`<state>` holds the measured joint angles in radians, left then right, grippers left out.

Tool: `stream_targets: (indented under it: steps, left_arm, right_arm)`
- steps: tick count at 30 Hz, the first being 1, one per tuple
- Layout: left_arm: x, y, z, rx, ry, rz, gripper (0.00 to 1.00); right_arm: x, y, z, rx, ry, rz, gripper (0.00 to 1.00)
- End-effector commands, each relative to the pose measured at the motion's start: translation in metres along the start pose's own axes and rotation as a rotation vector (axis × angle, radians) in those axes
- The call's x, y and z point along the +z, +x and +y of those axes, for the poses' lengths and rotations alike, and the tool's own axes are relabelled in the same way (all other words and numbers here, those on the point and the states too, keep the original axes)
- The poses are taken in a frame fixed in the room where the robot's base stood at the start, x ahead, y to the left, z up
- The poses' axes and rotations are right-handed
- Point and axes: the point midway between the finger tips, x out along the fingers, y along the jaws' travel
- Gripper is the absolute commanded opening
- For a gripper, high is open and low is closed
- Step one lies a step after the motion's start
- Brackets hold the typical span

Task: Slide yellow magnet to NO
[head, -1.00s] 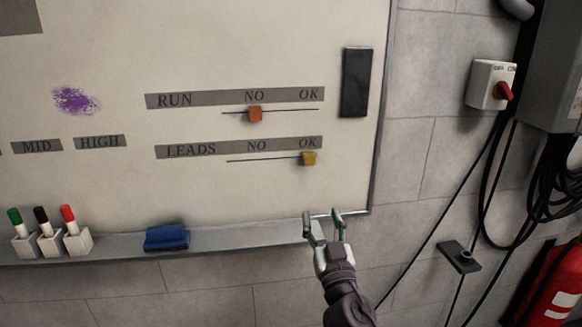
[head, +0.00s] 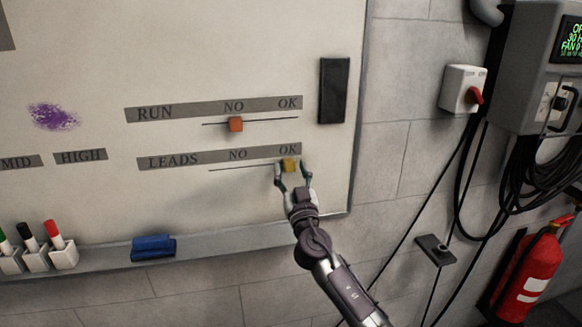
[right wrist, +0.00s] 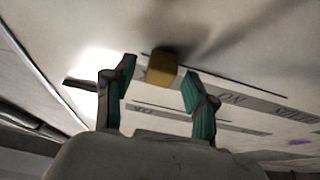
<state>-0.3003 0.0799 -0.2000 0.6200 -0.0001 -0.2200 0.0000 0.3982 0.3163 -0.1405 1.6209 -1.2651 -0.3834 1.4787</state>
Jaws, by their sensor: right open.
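The yellow magnet (head: 289,165) sits on the LEADS line of the whiteboard, under the OK label (head: 288,150). The NO label (head: 238,155) of that row is to its left. My right gripper (head: 293,175) is open, with its fingers on either side of the yellow magnet. In the right wrist view the magnet (right wrist: 162,68) shows between and just beyond the open fingertips (right wrist: 160,85). I cannot tell whether a finger touches it. My left gripper is not in view.
An orange magnet (head: 236,125) sits under NO on the RUN line above. A black bar (head: 334,90) is on the board's right side. The tray below holds a blue eraser (head: 153,247) and markers (head: 58,243). A switch box (head: 463,88) and cables are on the right wall.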

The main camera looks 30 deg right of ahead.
Motion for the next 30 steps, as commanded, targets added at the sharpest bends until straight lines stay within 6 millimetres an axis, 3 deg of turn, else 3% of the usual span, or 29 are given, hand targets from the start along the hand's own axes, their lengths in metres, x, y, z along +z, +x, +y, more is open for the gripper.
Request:
stream_targets:
  steps: [9, 20, 30]
  left_arm:
    - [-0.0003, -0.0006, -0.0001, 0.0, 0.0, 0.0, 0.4]
    - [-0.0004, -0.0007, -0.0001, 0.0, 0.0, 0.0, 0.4]
    - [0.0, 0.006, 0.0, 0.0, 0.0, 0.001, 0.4]
  right_arm:
    - [0.0005, 0.003, -0.0001, -0.001, 0.0, -0.001, 0.56]
    - [0.0004, 0.0028, -0.0001, 0.0, 0.0, -0.001, 0.0]
    - [0.0029, 0.0018, -0.009, 0.0, 0.003, 0.001, 0.0]
